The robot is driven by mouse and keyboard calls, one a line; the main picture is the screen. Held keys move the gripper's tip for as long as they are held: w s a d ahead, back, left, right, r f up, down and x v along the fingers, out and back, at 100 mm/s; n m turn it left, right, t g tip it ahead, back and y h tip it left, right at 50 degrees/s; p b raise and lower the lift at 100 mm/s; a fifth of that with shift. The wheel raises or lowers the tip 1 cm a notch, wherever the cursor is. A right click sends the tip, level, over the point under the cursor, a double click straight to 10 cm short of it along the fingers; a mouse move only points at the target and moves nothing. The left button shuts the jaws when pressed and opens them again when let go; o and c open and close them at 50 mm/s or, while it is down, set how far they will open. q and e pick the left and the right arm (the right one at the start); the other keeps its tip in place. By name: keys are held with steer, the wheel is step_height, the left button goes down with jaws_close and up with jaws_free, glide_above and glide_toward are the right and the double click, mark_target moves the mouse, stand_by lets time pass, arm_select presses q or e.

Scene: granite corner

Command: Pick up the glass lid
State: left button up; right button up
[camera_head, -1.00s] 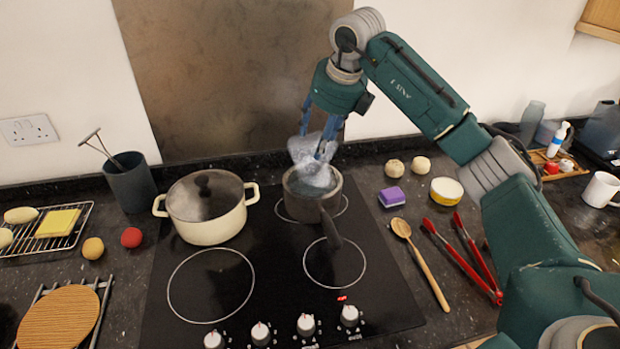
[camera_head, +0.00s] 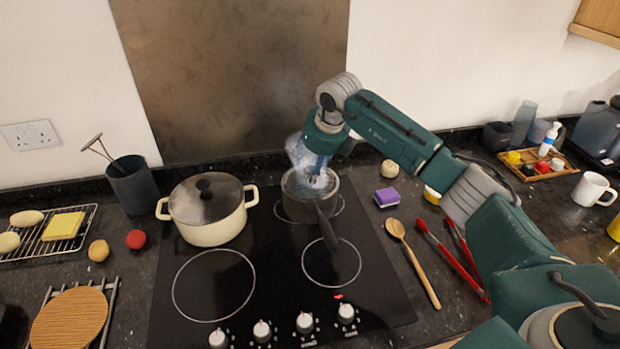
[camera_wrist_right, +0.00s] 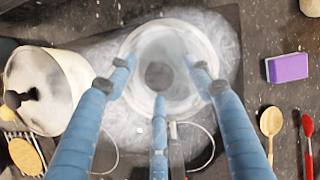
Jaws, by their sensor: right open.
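A dark grey saucepan (camera_head: 302,206) stands on the back right ring of the hob, with steam rising from it. In the right wrist view, a pale, see-through round lid (camera_wrist_right: 180,50) with a dark round knob (camera_wrist_right: 159,76) appears on it, blurred by steam. My right gripper (camera_head: 316,172) is over the saucepan, pointing down. In the right wrist view its blue fingers (camera_wrist_right: 160,90) are spread apart around the knob; I cannot tell whether they touch it. A cream pot (camera_head: 213,230) to the left has a greyish see-through lid (camera_head: 205,197) with a black knob. My left gripper is not in view.
The saucepan's handle (camera_head: 327,230) points toward the front. Right of the hob (camera_head: 260,285) lie a purple sponge (camera_head: 387,197), a wooden spoon (camera_head: 418,270) and red tongs (camera_head: 452,262). A backsplash panel (camera_head: 230,75) rises behind. The front rings are clear.

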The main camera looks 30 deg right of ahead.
steer(key=shift+s, duration=0.1)
jaws_close()
steer(key=shift+r, duration=0.1)
steer(key=shift+r+b, duration=0.3)
steer(key=shift+r, duration=0.3)
step_height(320, 180, up, 19)
steer(key=b, duration=0.3)
steer(key=shift+b, duration=0.4)
